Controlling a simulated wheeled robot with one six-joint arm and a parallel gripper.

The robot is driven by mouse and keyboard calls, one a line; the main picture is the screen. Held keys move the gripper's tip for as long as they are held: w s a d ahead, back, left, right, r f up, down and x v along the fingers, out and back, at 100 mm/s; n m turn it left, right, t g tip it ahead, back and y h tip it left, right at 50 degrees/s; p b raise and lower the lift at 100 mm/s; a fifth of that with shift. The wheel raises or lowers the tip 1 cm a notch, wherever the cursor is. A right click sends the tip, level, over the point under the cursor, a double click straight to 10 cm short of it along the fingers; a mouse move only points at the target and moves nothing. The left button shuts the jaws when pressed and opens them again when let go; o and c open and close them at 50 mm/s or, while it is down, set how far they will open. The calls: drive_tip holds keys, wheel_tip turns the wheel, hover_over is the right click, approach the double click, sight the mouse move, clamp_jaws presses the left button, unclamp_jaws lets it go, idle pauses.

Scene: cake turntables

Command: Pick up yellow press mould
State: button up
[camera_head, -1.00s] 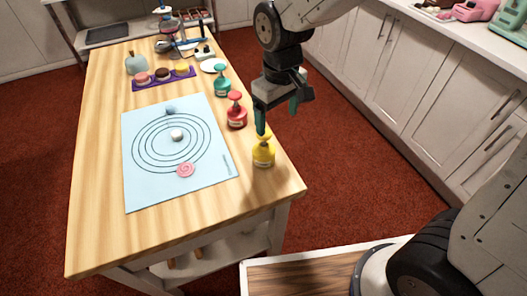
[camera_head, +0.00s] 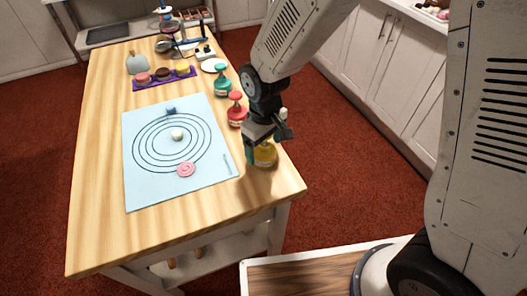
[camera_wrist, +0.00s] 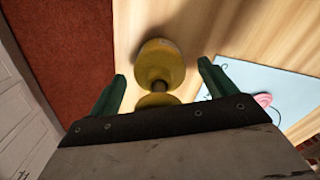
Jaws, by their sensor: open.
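The yellow press mould (camera_head: 265,155) stands on the table near its right edge in the head view, its upper part hidden behind my gripper. My gripper (camera_head: 263,157) is over it, pointing down. In the wrist view the yellow press mould (camera_wrist: 160,70) lies between the two green fingers of my gripper (camera_wrist: 162,80), with its knob and narrow stem visible. The fingers are apart, one on each side. A gap shows on both sides, so they do not appear to touch it.
A red press mould (camera_head: 236,110) and a green one (camera_head: 222,82) stand behind it along the table's right side. A light blue mat (camera_head: 140,190) with rings lies to the left. A purple tray (camera_head: 150,84) with small cakes is farther back.

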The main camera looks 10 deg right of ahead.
drive_tip(key=c, duration=1.2)
drive_tip(key=shift+r, duration=0.15)
